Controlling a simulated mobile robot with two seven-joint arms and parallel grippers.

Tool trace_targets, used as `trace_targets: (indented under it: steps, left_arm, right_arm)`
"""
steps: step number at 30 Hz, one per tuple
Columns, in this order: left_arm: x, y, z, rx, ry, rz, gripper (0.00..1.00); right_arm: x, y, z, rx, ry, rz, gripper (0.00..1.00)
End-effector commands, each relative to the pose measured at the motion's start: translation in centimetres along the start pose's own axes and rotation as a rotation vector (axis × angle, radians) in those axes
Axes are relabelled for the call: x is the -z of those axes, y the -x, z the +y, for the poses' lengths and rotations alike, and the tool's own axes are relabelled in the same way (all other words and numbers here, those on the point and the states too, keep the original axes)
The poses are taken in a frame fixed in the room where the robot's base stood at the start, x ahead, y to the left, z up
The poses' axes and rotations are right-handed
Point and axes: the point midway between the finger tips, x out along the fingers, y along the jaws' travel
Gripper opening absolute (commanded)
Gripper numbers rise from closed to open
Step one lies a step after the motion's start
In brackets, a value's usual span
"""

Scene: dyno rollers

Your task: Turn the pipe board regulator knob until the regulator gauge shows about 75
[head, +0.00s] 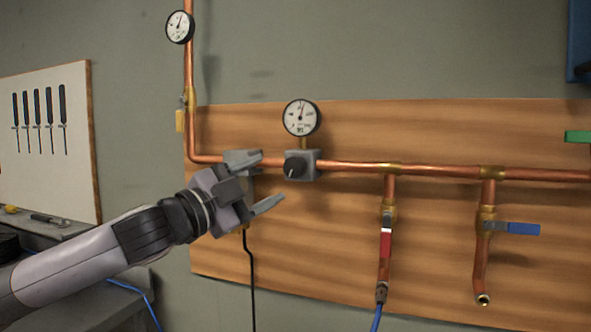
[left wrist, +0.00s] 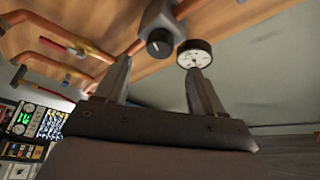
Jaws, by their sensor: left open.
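The regulator knob (head: 295,168) is a black round knob on the front of a grey regulator body (head: 309,163) on the copper pipe. The regulator gauge (head: 301,117), round and white with a black rim, stands just above it; its needle points near the top, but its numbers are too small to read. My left gripper (head: 273,180) is open and empty, just left of the knob and apart from it. In the left wrist view the knob (left wrist: 159,42) and gauge (left wrist: 194,54) show beyond the open fingers (left wrist: 160,80). My right gripper is not in view.
The wooden pipe board (head: 340,250) carries copper pipes, a red-handled valve (head: 386,243) and a blue-handled valve (head: 512,228) right of the regulator. Another gauge (head: 179,27) sits at upper left. A workbench (head: 60,235) is at left. The board below the regulator is bare.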

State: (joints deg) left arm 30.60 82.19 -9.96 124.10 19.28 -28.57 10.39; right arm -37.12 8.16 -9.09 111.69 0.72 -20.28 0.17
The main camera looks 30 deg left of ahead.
Motion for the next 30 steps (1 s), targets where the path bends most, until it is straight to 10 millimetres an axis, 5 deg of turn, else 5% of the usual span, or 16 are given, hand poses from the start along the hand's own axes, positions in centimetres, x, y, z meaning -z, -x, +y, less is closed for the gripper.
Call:
trace_targets:
  steps: [18,30]
  left_arm:
    - [0.2,-6.2,-0.2,0.0,0.004,0.002,0.68]
    - [0.1,-6.9,0.1,-0.001,0.001,0.001,0.68]
  right_arm:
    - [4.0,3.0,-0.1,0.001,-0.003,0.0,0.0]
    - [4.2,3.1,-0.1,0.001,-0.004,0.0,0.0]
